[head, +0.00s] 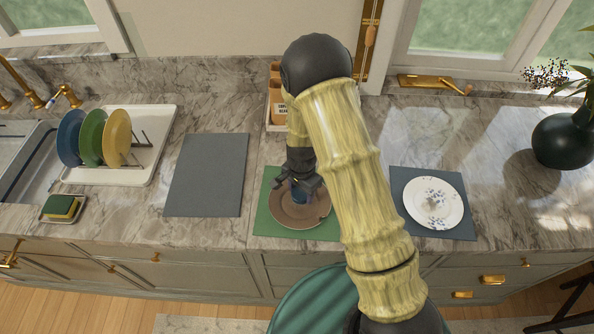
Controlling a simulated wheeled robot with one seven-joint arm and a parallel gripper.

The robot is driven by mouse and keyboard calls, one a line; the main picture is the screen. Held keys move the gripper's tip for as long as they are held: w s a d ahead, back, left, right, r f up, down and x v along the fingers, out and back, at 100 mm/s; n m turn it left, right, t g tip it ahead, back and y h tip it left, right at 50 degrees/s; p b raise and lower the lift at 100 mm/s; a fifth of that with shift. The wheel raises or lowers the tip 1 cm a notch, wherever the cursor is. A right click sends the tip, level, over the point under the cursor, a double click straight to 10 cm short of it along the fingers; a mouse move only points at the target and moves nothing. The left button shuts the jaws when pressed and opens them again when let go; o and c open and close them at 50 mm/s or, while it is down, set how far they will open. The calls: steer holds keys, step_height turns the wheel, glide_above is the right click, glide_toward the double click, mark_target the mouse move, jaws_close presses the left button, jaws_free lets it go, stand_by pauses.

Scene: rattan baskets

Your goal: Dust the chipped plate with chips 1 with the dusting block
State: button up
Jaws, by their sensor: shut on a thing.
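My gripper (303,186) points down over a brown plate (287,213) on a green mat (265,226). It is shut on a small blue block (301,196), mostly hidden by the fingers. The block is over the right part of the brown plate; I cannot tell whether it touches it. The plate's rim looks uneven at the right, and my arm hides some of the area there.
A bare grey mat (207,175) lies left of the green one. A white rack tray (158,131) holds blue, green and yellow plates. A sponge dish (62,208) sits by the sink. A dark vase (562,141) stands at the right. A wooden holder (275,110) stands behind my arm.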

steer(key=r+p, duration=0.2)
steer(key=r, duration=0.2)
steer(key=shift+s+r, duration=0.15)
steer(key=shift+s, duration=0.05)
step_height(320, 180, up, 4)
steer(key=p, duration=0.3)
steer(key=shift+w+f, duration=0.1)
steer(key=shift+f, duration=0.15)
steer(key=shift+w+r, duration=0.15)
steer(key=shift+r, duration=0.05)
steer(key=shift+s, duration=0.25)
steer(key=shift+w, duration=0.15)
